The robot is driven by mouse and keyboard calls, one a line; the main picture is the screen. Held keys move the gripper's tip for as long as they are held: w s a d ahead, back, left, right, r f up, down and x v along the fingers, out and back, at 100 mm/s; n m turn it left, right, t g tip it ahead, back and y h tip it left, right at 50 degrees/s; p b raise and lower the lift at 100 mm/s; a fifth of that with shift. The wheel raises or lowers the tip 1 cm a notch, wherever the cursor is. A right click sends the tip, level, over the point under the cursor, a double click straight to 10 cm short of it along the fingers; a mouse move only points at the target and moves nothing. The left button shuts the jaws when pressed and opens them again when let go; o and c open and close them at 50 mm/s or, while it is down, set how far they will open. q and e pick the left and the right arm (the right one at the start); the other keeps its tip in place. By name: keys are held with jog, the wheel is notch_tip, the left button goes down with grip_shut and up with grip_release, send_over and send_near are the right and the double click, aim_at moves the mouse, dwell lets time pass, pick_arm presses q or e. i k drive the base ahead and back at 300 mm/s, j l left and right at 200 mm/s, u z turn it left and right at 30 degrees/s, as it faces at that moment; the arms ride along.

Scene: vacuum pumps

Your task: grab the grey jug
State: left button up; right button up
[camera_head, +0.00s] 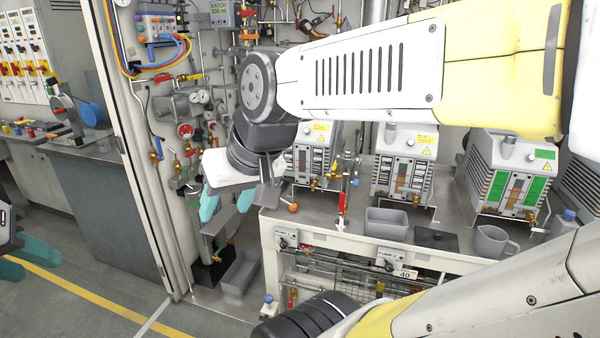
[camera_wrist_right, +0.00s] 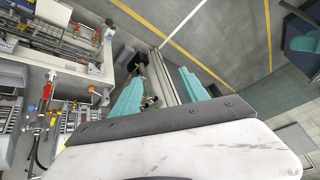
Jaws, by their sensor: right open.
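The grey jug (camera_head: 492,242) stands upright on the bench at the right in the head view, its handle to the right. I cannot make it out in the right wrist view. My right gripper (camera_head: 225,212) is open and empty, pointing down left of the bench, well apart from the jug. Its two teal fingers also show spread in the right wrist view (camera_wrist_right: 160,85). My left gripper (camera_head: 42,266) is at the far left edge, its teal fingers apart and empty, far from the jug; its base is cut off by the frame.
A grey bin (camera_head: 386,224) and a black plate (camera_head: 437,239) are left of the jug on the bench (camera_head: 330,213). Several vacuum pumps (camera_head: 404,165) stand behind. Another grey bin (camera_head: 240,273) sits low by the door frame (camera_head: 133,150). A blue-capped bottle (camera_head: 564,222) is right of the jug.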

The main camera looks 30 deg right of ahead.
aim_at(490, 242)
jog(key=z, duration=0.9)
jog(key=l+z, duration=0.1)
jog(key=z, duration=0.75)
jog(key=i+z, duration=0.1)
jog(key=z, duration=0.8)
jog(key=i+l+u, duration=0.45)
jog(key=i, duration=0.2)
jog(key=i+l+u, duration=0.5)
jog(key=l, duration=0.3)
jog(key=i+j, duration=0.05)
jog(key=i, duration=0.05)
